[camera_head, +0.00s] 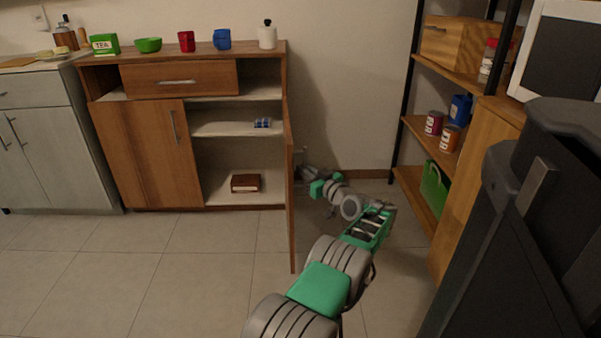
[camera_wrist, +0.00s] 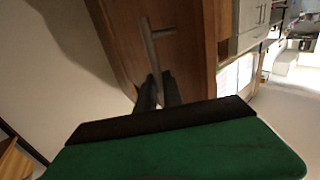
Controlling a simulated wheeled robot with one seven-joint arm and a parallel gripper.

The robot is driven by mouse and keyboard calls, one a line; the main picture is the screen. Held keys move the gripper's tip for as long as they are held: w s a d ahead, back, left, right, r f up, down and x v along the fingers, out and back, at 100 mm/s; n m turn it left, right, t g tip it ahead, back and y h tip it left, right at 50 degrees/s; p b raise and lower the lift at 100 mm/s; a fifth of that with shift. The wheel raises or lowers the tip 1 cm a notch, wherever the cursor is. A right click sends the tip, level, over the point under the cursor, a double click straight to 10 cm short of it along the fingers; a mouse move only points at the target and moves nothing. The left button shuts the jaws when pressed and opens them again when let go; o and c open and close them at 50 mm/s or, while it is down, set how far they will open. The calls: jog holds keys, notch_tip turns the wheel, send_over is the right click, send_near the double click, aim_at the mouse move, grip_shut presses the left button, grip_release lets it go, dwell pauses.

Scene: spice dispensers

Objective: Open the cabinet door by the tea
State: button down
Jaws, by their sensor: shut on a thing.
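The wooden cabinet (camera_head: 200,53) stands against the wall, with the green tea box (camera_head: 105,44) on its top at the left end. Its left door (camera_head: 135,150), below the tea, is shut and has a vertical metal handle (camera_head: 173,126). Its right door (camera_head: 290,190) is swung wide open and shows nearly edge-on. My gripper (camera_head: 304,173) is at the outer face of this right door, small and partly unclear in the head view. In the wrist view, my gripper's dark fingers (camera_wrist: 159,92) are shut on the right door's metal handle (camera_wrist: 150,45).
The open right side shows shelves with a blue can (camera_head: 262,123) and a brown box (camera_head: 246,183). A green bowl (camera_head: 148,45), red and blue cups and a white jar stand on top. A shelf rack (camera_head: 407,185) stands right of my arm. The floor before the left door is clear.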

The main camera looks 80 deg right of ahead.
jog(key=shift+w+a, duration=0.1)
jog(key=shift+w, duration=0.2)
jog(key=c, duration=1.5)
grip_release()
jog(key=p+v, duration=0.3)
jog(key=v, duration=0.4)
jog(key=shift+s+a, duration=0.25)
